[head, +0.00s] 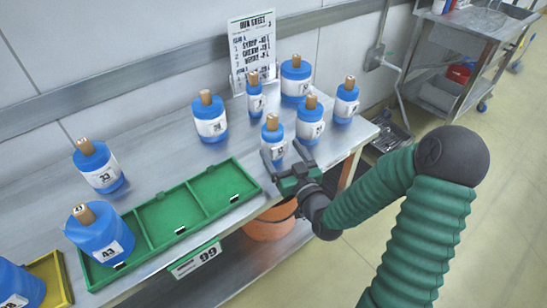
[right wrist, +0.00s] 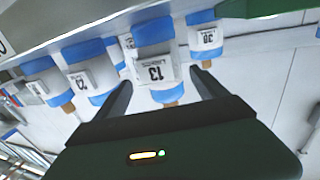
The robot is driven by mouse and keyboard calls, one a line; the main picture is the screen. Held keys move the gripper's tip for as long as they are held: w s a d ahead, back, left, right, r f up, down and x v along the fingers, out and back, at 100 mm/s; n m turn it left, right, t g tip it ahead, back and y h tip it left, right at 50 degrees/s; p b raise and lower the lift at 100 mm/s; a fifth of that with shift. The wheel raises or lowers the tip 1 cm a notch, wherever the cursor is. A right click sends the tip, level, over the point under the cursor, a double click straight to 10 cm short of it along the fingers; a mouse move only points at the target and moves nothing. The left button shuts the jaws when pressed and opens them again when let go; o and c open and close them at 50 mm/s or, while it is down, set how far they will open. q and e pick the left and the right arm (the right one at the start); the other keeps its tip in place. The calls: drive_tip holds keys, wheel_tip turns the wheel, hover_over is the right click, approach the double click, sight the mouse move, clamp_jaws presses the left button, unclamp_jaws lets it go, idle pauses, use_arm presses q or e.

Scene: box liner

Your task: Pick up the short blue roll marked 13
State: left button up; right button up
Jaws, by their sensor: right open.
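The blue roll marked 13 (right wrist: 153,62) shows in the right wrist view, upside down, with a white label band and a brown core. In the head view this appears to be the blue roll (head: 272,136) at the front of the right-hand group, upright on the metal table. My right gripper (head: 284,153) is open just in front of it, its fingers low near the label. In the right wrist view the roll lies between and beyond the open fingers (right wrist: 160,77). I cannot tell whether they touch it. My left gripper is not in view.
Several other blue rolls stand close behind and beside it, including one at its right (head: 310,120). A green divided tray (head: 165,183) lies to the left with a roll marked 43 (head: 100,238) at its end. A list sign (head: 252,45) stands behind. An orange bin (head: 270,224) is below.

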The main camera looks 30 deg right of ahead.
sight(273, 141)
drive_tip(key=shift+w+a+f+b, duration=0.3)
drive_tip(key=shift+w+f+b, duration=0.1)
drive_tip(key=shift+b, duration=0.8)
drive_tip(key=shift+a+r, duration=0.1)
drive_tip(key=shift+r, duration=0.05)
drive_tip(key=shift+w+b, duration=0.3)
drive_tip(key=w, duration=0.1)
drive_tip(key=w+d, duration=0.1)
drive_tip(key=w, duration=0.1)
drive_tip(key=w+b, duration=0.1)
drive_tip(key=shift+w+d, duration=0.3)
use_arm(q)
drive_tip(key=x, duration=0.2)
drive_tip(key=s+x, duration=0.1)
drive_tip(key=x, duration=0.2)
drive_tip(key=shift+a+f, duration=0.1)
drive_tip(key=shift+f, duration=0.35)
use_arm(e)
drive_tip(key=shift+s+a, duration=0.1)
drive_tip(key=shift+c, duration=1.1)
drive_tip(key=c, duration=1.4)
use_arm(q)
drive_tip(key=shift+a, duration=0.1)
use_arm(e)
clamp_jaws()
drive_tip(key=shift+r, duration=0.1)
